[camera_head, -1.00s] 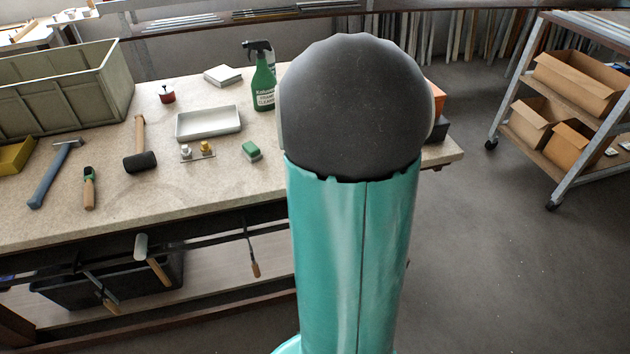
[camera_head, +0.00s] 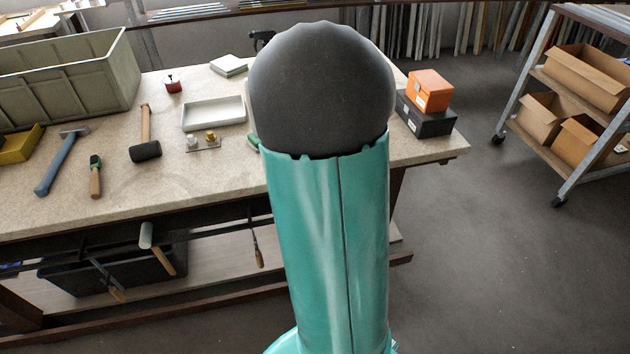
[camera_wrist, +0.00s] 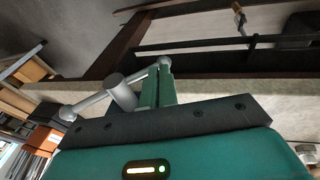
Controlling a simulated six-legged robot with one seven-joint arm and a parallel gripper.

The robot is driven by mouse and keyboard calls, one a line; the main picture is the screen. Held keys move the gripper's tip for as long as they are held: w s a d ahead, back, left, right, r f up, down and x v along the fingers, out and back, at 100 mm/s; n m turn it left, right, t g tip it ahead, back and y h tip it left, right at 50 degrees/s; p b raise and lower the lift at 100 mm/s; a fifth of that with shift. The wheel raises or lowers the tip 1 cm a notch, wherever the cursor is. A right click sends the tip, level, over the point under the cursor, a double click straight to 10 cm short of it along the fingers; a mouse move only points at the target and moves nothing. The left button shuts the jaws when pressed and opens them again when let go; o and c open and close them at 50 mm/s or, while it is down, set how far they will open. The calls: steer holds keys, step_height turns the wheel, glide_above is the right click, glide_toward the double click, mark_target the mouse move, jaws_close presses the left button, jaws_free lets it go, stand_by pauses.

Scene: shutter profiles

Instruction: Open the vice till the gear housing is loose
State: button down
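The vice's grey screw head (camera_wrist: 121,92) shows in the wrist view, with a handle bar through it. The bar slants from a ball end (camera_wrist: 68,113) at lower left to another ball at upper right. My gripper (camera_wrist: 161,72) has its two teal fingers close together, with only a thin gap. Their tips are at the bar's upper right end, by that ball; whether they touch it is unclear. I see nothing held between them. The vice body and jaws and the gear housing are out of sight in both views. In the head view my arm covers that part of the bench.
The workbench (camera_head: 75,205) carries a white tray (camera_head: 213,113), a mallet (camera_head: 145,150), a hammer (camera_head: 60,165) and a large crate (camera_head: 70,85). Orange (camera_head: 429,90) and black boxes (camera_head: 426,118) stand at its right end. A shelf trolley (camera_head: 520,85) stands right, with open floor between.

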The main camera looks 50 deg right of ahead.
steer(key=shift+s+d+f, duration=0.1)
steer(key=shift+f, duration=1.05)
